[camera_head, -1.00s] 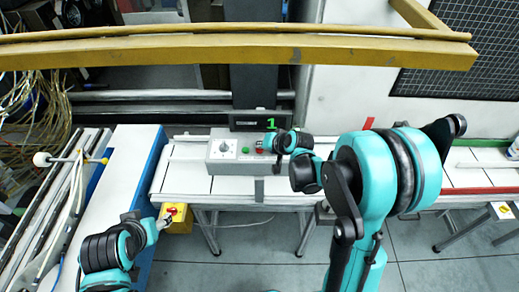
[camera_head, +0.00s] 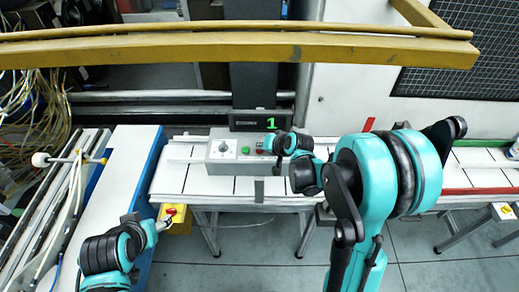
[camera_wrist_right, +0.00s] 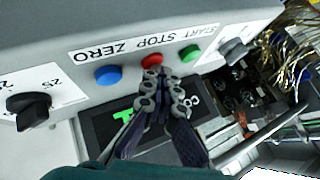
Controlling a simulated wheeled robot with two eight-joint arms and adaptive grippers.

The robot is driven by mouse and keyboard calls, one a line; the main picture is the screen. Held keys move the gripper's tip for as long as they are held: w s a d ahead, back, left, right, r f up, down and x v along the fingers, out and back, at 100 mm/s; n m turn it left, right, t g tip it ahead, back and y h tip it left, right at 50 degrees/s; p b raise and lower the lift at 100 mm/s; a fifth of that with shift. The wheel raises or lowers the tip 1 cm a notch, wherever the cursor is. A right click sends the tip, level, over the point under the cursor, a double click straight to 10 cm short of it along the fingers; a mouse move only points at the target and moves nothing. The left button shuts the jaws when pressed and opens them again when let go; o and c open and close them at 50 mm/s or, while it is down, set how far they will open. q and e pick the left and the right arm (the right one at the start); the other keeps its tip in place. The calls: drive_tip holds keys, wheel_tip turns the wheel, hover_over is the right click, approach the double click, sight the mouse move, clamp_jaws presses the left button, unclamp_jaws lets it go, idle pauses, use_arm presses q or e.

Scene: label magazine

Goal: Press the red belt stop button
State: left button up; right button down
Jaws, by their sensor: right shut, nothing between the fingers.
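The red button (camera_wrist_right: 151,60) sits on the grey control box (camera_head: 231,168), under the word STOP, between a green START button (camera_wrist_right: 190,53) and a blue ZERO button (camera_wrist_right: 108,75). My right gripper (camera_wrist_right: 155,74) is shut and empty, its fingertips right at the red button's edge in the wrist view; I cannot tell whether they touch it. In the head view my right gripper (camera_head: 266,145) covers part of the button row and hides the blue button. My left gripper (camera_head: 164,222) is beside a yellow box (camera_head: 181,227) with a red knob (camera_head: 171,211); its finger state is unclear.
The box stands on a white conveyor (camera_head: 305,200). A dial (camera_head: 222,148) is on its left; black knobs (camera_wrist_right: 28,108) also show in the wrist view. A dark display (camera_head: 255,121) with a green digit stands behind. A yellow beam (camera_head: 200,47) crosses the back.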

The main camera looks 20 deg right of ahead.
drive_tip(key=shift+r, duration=0.1)
drive_tip(key=shift+r+p, duration=0.65)
drive_tip(key=shift+r, duration=0.15)
drive_tip(key=shift+r+p, duration=1.8)
drive_tip(key=shift+r, duration=0.8)
drive_tip(key=shift+f, duration=0.1)
